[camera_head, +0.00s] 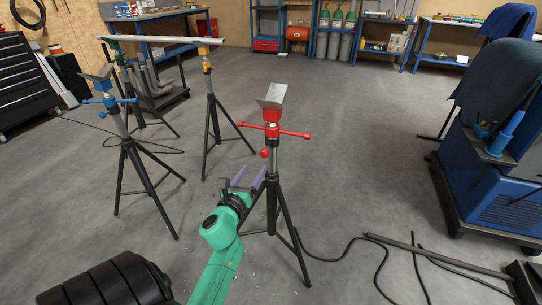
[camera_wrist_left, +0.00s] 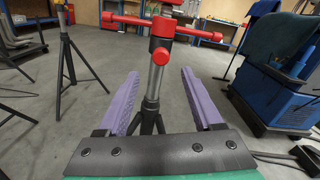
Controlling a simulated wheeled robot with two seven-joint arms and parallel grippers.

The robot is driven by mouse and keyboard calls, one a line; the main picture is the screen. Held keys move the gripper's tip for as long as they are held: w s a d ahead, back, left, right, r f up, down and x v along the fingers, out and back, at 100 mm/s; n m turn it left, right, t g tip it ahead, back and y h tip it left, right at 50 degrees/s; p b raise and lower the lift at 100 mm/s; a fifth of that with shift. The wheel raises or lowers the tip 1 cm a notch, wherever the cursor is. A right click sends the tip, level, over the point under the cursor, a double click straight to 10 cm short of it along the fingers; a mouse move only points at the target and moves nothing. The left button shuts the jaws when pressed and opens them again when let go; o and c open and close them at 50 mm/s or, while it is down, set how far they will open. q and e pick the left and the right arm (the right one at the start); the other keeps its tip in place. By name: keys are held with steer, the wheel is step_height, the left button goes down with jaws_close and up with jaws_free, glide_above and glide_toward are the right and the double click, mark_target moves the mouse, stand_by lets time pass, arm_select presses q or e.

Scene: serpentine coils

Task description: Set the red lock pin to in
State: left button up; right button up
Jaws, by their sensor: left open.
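The red lock pin (camera_head: 265,153) shows as a round red knob on the side of the stand with the red collar (camera_head: 272,131). In the left wrist view the red knob (camera_wrist_left: 160,56) faces the camera, just below the red cross handle (camera_wrist_left: 190,31). The stand has a grey V-shaped head (camera_head: 271,97), a metal post and black tripod legs (camera_head: 275,205). My left gripper (camera_head: 252,170) has its purple fingers apart and empty. They point toward the stand, a little below the knob in the head view. My right gripper is not in view.
A blue-collared stand (camera_head: 110,101) and a yellow-topped stand (camera_head: 206,68) are at the left, with a long bar (camera_head: 160,39) across the back. A blue machine (camera_head: 480,180) stands at the right. Hoses and a rod (camera_head: 430,252) lie on the floor at lower right.

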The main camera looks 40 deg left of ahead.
mark_target(263, 156)
arm_select(q)
steer(key=x, duration=0.9)
steer(key=shift+w, duration=0.2)
jaws_close()
steer(key=shift+f, duration=0.1)
stand_by(0.7)
